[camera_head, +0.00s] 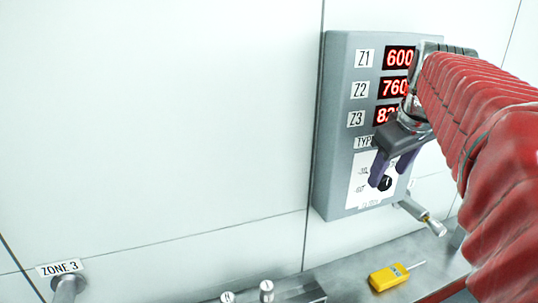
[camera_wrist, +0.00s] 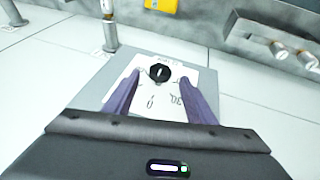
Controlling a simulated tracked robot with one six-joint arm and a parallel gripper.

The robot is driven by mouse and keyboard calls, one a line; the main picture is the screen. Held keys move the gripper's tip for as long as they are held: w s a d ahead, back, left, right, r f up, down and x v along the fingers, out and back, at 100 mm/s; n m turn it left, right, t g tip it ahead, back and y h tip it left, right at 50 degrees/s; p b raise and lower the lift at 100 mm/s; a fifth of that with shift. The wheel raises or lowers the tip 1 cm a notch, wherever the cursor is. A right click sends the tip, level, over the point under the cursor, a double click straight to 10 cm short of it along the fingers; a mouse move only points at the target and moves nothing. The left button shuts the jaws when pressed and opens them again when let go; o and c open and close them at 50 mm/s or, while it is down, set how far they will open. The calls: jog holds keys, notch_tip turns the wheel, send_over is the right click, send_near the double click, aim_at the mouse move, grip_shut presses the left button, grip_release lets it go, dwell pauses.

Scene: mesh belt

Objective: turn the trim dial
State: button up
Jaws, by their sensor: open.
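The trim dial is a small black knob (camera_head: 385,183) with a white pointer mark, on a white scale plate low on the grey control panel (camera_head: 336,130). In the wrist view the dial (camera_wrist: 159,73) sits between and just beyond the purple fingertips. My gripper (camera_head: 392,180) is open, its two fingers pointing at the plate, one on each side of the dial in the wrist view (camera_wrist: 160,78). I see no finger touching the dial. Part of the scale is hidden by the fingers in the head view.
Red displays (camera_head: 397,87) for Z1, Z2 and Z3 are partly covered by my arm. A yellow handheld device (camera_head: 388,278) lies on the metal ledge below. A metal handle (camera_head: 424,217) juts out under the panel. A ZONE 3 label (camera_head: 60,268) is at lower left. The wall left of the panel is clear.

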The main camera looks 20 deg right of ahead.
aim_at(385, 177)
jog(key=shift+x, duration=1.55)
jog(key=shift+c, duration=0.6)
jog(key=shift+a, duration=0.1)
jog(key=c, duration=0.9)
